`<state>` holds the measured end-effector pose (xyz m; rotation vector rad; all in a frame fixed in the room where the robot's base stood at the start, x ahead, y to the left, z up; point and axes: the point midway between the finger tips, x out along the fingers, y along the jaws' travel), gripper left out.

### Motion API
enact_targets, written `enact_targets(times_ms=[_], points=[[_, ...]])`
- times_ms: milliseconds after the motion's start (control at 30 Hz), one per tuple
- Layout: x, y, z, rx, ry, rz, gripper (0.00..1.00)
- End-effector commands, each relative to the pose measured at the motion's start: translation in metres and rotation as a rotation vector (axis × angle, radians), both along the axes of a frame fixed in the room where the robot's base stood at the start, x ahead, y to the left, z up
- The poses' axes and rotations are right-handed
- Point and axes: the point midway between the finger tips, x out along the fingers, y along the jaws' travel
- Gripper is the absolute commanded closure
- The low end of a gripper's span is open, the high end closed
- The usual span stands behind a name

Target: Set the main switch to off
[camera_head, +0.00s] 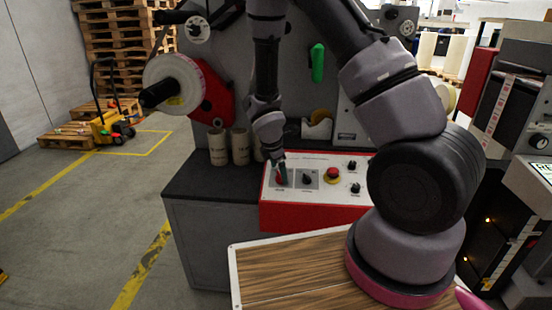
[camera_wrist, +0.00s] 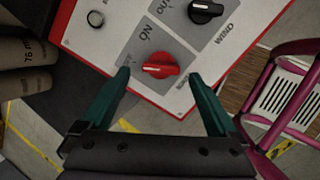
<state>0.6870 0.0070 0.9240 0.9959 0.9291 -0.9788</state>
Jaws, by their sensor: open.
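The main switch is a red rotary knob (camera_wrist: 160,66) on a grey plate near the corner of the control panel (camera_wrist: 112,52). Its grip bar lies roughly across the wrist view and carries a pale mark. An "ON" label is printed above it; another label to its left is too small to read surely. I cannot tell which setting the mark meets. My gripper (camera_wrist: 159,76) is open, its two green fingers on either side of the knob; contact is not clear. In the head view my gripper (camera_head: 281,170) is over the left end of the panel, partly hiding the knob.
A black selector knob (camera_wrist: 205,11) sits beside the main switch. Further right on the panel are a red emergency button (camera_head: 333,175) and small black knobs. Cardboard cores (camera_head: 218,147) stand left of my gripper. A wooden-topped surface (camera_head: 290,265) lies in front.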

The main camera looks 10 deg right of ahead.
Motion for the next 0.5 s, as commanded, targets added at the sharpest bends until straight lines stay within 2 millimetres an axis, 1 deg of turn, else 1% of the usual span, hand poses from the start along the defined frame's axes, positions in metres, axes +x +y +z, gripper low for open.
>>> enact_targets(times_ms=[100,300,400,500], points=[[-0.005,0.005,0.022,0.005,-0.004,-0.005,0.05],[-0.017,0.012,0.057,0.004,-0.003,-0.004,0.05],[-0.021,0.015,0.070,0.002,-0.001,-0.002,0.05],[-0.024,0.018,0.078,0.000,0.000,-0.001,0.05]])
